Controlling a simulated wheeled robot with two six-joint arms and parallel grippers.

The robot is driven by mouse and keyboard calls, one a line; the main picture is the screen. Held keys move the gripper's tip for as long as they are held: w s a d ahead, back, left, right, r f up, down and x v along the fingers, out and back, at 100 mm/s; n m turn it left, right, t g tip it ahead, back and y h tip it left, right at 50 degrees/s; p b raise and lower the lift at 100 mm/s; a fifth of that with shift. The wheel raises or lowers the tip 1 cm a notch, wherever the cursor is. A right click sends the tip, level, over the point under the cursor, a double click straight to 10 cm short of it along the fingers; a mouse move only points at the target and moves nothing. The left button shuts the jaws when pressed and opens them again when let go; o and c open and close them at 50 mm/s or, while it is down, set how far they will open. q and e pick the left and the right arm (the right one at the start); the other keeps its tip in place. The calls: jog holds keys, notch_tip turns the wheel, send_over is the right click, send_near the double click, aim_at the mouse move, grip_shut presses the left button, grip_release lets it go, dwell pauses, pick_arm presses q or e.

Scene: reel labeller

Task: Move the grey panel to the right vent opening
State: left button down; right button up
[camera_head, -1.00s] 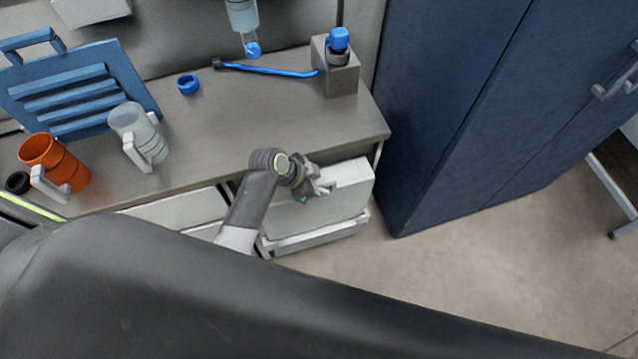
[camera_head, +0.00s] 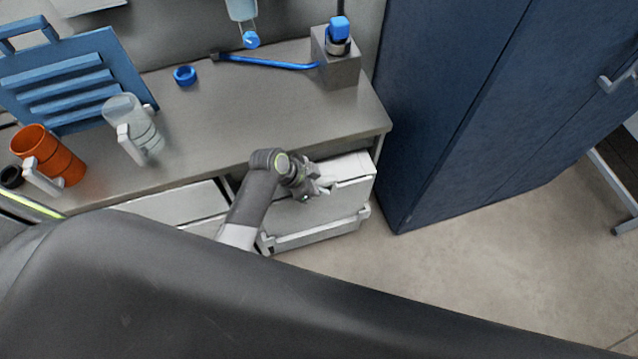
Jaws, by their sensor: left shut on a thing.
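The light grey panel (camera_head: 345,200) is at the front of the bench, below the right end of the worktop. My left gripper (camera_head: 312,188) is at the panel's upper left part and is shut on it. The jaws hide the exact grip point. The right vent opening is not clearly visible; the panel and my arm cover the area under the worktop. A pale frame or rail (camera_head: 318,235) runs below the panel, and I cannot tell whether the panel touches it. My right gripper is out of view.
A tall blue cabinet (camera_head: 440,110) stands close to the panel's right. On the worktop (camera_head: 235,115) are an orange mug (camera_head: 62,165), a clear mug (camera_head: 145,135), a blue slatted panel (camera_head: 70,85), a blue ring (camera_head: 185,76) and a grey block (camera_head: 338,72).

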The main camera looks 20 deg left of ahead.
pick_arm(q)
jog(key=shift+r, duration=0.1)
jog(key=c, duration=1.3)
grip_release()
jog(key=shift+o, duration=0.5)
jog(key=v, duration=1.7)
jog(key=shift+r, duration=0.2)
